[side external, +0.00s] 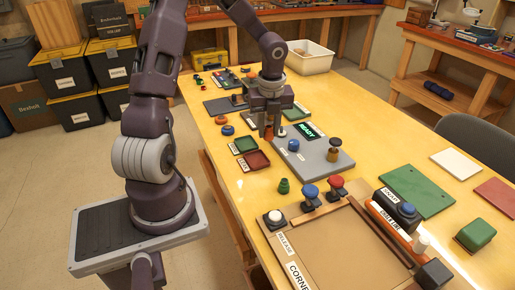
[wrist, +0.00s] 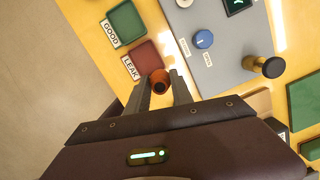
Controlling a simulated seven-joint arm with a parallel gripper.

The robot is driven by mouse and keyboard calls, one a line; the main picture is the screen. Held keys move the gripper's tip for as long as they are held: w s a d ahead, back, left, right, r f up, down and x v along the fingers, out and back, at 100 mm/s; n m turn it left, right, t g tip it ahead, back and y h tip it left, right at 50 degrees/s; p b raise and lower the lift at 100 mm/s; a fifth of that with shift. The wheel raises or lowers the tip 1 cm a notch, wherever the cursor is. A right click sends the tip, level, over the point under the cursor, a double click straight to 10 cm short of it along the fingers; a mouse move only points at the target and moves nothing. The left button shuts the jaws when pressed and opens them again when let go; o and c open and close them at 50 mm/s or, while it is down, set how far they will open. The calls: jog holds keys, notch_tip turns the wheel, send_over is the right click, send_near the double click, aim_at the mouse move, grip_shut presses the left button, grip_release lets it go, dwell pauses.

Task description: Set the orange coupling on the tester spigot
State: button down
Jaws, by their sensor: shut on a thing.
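The orange coupling (side external: 268,132) is held between the fingertips of my gripper (side external: 267,122), above the table at the left edge of the tester. The wrist view shows the coupling (wrist: 159,82) between my gripper's fingers (wrist: 161,88), with its dark bore visible.
A green GOOD tray (side external: 243,145) and red LEAK tray (side external: 257,161) lie left of the tester. A black-topped brass post (side external: 334,151) stands on the plate's right. Blue (side external: 310,194) and red (side external: 336,184) knobs stand in front. Loose rings (side external: 228,130) lie to the left.

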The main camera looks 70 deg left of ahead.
jog(key=w+a+n, duration=0.1)
jog(key=w+a, duration=0.2)
jog(key=w+a+n, duration=0.1)
jog(key=w+a, duration=0.2)
jog(key=a, duration=0.1)
jog(key=w+a+r+n, duration=0.1)
jog(key=w+a+n, duration=0.1)
jog(key=w+a, duration=0.1)
jog(key=shift+w+a+r+g, duration=0.15)
jog(key=shift+w+g, duration=0.15)
jog(key=shift+w, duration=0.3)
jog(key=shift+f, duration=2.65)
jog(key=shift+f, duration=1.6)
jog(key=c, duration=1)
grip_release()
jog(key=shift+c, duration=0.2)
jog(key=shift+o, duration=0.5)
jog(key=o, duration=0.3)
jog(key=shift+r, duration=0.15)
